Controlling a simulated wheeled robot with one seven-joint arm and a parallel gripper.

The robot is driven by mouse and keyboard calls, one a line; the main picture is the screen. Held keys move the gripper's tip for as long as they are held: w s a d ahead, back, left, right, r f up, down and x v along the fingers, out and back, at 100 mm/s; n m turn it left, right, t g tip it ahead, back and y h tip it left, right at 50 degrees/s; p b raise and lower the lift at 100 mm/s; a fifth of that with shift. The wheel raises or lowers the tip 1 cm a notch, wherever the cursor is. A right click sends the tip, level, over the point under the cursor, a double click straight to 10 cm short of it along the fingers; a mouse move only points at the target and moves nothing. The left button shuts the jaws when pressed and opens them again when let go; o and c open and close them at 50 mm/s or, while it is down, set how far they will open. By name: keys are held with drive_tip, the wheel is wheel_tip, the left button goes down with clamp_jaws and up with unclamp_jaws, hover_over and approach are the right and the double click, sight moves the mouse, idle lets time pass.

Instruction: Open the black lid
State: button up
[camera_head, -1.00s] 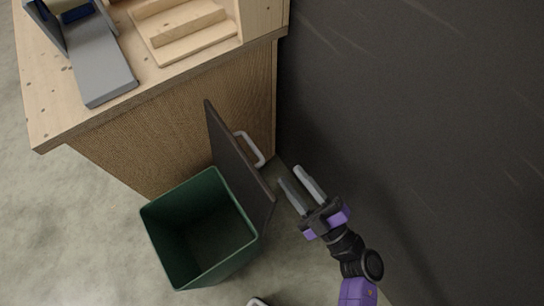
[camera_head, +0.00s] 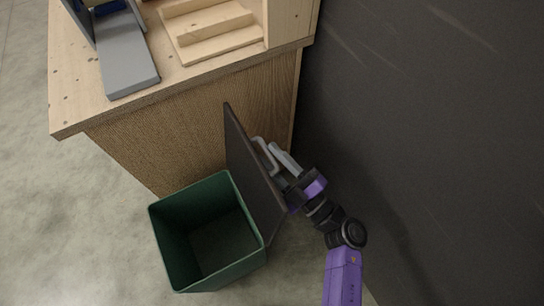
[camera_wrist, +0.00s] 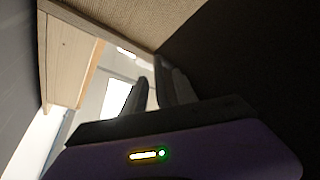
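The black lid (camera_head: 248,170) stands steeply upright along the right side of the open green bin (camera_head: 160,240), so the bin's empty inside shows. A grey bar handle (camera_head: 259,143) is on the lid's right face. My gripper (camera_head: 271,157) is on the right side of the lid, with its grey fingertips right at the handle. The fingers look apart; whether the handle lies between them is hard to tell. In the wrist view, my gripper (camera_wrist: 155,88) shows its dark fingers with a narrow gap; the lid and handle are not clearly made out there.
A wooden cabinet (camera_head: 190,140) stands behind the bin, with a grey ramp-like object (camera_head: 128,70) and a wooden stepped tray (camera_head: 215,45) on top. A dark wall (camera_head: 430,130) closes off the right side. Bare concrete floor (camera_head: 80,220) lies to the left.

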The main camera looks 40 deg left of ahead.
clamp_jaws()
idle(1.4)
